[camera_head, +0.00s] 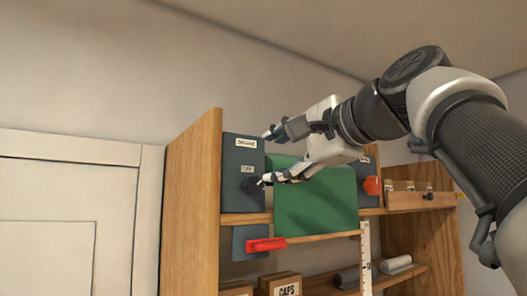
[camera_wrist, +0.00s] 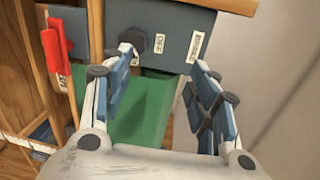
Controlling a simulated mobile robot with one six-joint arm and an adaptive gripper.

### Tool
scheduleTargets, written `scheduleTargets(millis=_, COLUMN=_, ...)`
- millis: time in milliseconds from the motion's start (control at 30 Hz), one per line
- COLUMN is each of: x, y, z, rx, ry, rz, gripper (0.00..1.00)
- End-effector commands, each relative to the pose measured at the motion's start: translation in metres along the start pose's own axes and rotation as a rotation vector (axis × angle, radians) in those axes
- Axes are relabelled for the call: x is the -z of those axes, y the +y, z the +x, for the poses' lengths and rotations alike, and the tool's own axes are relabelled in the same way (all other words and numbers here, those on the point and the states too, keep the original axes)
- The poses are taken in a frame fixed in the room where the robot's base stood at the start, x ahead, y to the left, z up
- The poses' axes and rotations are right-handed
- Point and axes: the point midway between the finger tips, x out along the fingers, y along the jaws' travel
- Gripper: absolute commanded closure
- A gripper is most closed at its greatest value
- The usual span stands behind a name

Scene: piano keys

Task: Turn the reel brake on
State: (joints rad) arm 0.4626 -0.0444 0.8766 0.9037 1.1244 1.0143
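The dark blue-grey panel (camera_head: 229,190) is at the upper left of the shelf unit. It bears an upper label (camera_head: 246,142), too small to read surely, and a lower label (camera_head: 247,169) that seems to read OFF. A dark knob (camera_head: 249,186) sits below the labels. In the wrist view the panel (camera_wrist: 178,22), the knob (camera_wrist: 139,41) and the OFF label (camera_wrist: 160,43) show again. My gripper (camera_head: 268,158) is open and empty in front of the panel. In the wrist view one fingertip of my gripper (camera_wrist: 161,62) overlaps the knob; I cannot tell whether they touch.
A green board (camera_head: 315,205) stands right of the panel, behind my gripper. A red lever (camera_head: 265,244) is on a blue plate below. A red knob (camera_head: 372,186) is on another panel at right. A CAPS box (camera_head: 285,288) sits lower. A white door (camera_head: 60,240) is at left.

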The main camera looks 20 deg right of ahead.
Motion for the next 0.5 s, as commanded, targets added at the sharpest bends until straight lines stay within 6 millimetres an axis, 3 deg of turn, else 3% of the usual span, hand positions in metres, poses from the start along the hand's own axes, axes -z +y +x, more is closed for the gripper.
scheduleTargets(millis=500, x=0.002, y=0.01, z=-0.033, rx=-0.01, ry=0.0, rz=0.004, gripper=0.46)
